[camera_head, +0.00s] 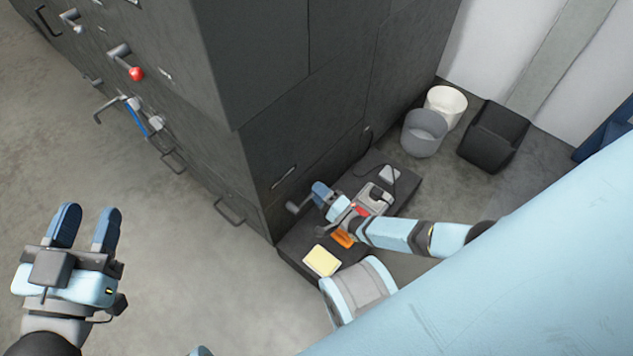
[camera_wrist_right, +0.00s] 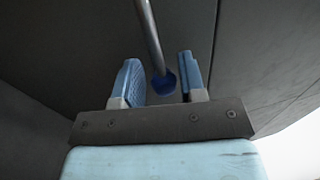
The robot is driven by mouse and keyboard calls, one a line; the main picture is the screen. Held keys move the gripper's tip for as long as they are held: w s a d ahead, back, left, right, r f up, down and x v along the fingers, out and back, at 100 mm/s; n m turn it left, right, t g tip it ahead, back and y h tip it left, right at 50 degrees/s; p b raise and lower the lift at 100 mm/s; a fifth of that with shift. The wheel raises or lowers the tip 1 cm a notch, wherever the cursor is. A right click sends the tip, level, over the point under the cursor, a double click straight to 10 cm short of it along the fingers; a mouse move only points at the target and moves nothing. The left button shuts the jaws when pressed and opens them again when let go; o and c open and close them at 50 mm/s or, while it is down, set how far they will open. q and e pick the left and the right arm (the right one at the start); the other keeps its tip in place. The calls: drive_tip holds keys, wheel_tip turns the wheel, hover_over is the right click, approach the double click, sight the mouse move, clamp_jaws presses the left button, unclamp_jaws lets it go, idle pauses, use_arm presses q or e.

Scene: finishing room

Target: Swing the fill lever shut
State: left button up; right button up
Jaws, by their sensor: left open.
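A metal lever rod with a blue ball end (camera_wrist_right: 163,84) hangs between the two fingers of my right gripper (camera_wrist_right: 160,80) in the right wrist view. The fingers stand apart on either side of the ball, with small gaps showing. In the head view my right gripper (camera_head: 322,194) is low beside the dark cabinet (camera_head: 225,120), and the blue ball is hidden there. No label shows which lever is the fill lever. My left gripper (camera_head: 85,228) is open and empty over the floor, away from the cabinet.
The cabinet's left face carries a red-knobbed lever (camera_head: 136,73), a blue lever (camera_head: 140,120) and several handles. A dark low platform (camera_head: 295,245) holds a yellow pad (camera_head: 321,260), an orange item (camera_head: 343,238) and a grey device (camera_head: 374,198). Bins (camera_head: 425,133) stand behind. Floor at left is clear.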

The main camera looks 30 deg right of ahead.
drive_tip(key=p+v, duration=0.2)
drive_tip(key=v, duration=1.1)
use_arm(q)
drive_tip(key=shift+s+d+f+n+g, duration=0.3)
drive_tip(key=shift+s+n+g, duration=0.2)
drive_tip(key=shift+n, duration=0.4)
drive_tip(key=shift+y, duration=0.4)
use_arm(e)
drive_tip(key=shift+s, duration=0.1)
